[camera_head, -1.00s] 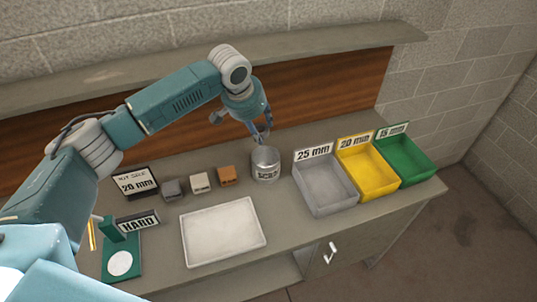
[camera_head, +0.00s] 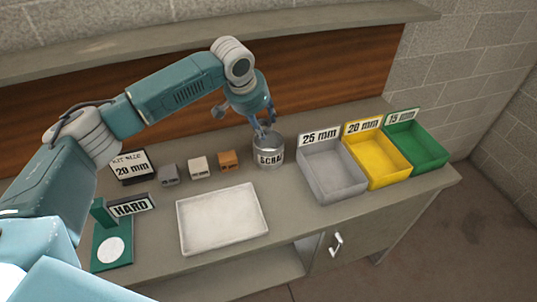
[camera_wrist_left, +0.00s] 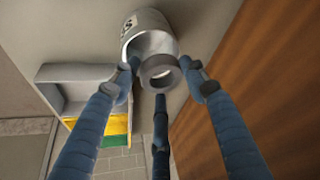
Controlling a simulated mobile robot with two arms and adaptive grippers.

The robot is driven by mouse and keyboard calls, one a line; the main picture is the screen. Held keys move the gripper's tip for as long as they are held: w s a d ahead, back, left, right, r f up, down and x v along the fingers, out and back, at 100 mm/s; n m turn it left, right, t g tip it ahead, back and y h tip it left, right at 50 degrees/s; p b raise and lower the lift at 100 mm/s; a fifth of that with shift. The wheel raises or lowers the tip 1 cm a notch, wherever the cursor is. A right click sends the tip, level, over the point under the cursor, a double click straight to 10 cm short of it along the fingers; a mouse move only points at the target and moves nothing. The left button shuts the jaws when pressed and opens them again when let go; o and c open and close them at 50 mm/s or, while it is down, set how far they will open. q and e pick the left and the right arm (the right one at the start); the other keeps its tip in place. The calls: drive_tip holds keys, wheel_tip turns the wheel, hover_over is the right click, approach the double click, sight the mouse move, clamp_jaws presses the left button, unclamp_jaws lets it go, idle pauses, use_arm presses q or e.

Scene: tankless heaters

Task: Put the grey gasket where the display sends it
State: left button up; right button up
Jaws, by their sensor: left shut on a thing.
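My left gripper (camera_head: 264,128) points down at the grey scrap can (camera_head: 268,154), its fingertips right at the can's mouth. In the left wrist view, its fingers (camera_wrist_left: 160,80) are shut on the grey gasket (camera_wrist_left: 160,73), a thick ring, just in front of the can (camera_wrist_left: 150,28). I cannot tell how far the ring is inside the rim. A green stand (camera_head: 103,214) has a sign (camera_head: 130,207) reading HARD. My right gripper is out of view.
Bins stand right of the can: grey 25 mm (camera_head: 340,190), yellow 20 mm (camera_head: 380,178), green 15 mm (camera_head: 420,162). Grey, white and orange blocks (camera_head: 198,167) sit left of the can. An empty white tray (camera_head: 222,218) lies in front. A shelf runs along the back.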

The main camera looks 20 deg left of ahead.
use_arm(q)
drive_tip(key=o, duration=1.2)
drive_tip(key=shift+o, duration=0.6)
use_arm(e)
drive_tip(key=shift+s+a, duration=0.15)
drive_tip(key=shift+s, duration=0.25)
use_arm(q)
drive_tip(key=shift+r, duration=0.1)
drive_tip(key=v, duration=1.2)
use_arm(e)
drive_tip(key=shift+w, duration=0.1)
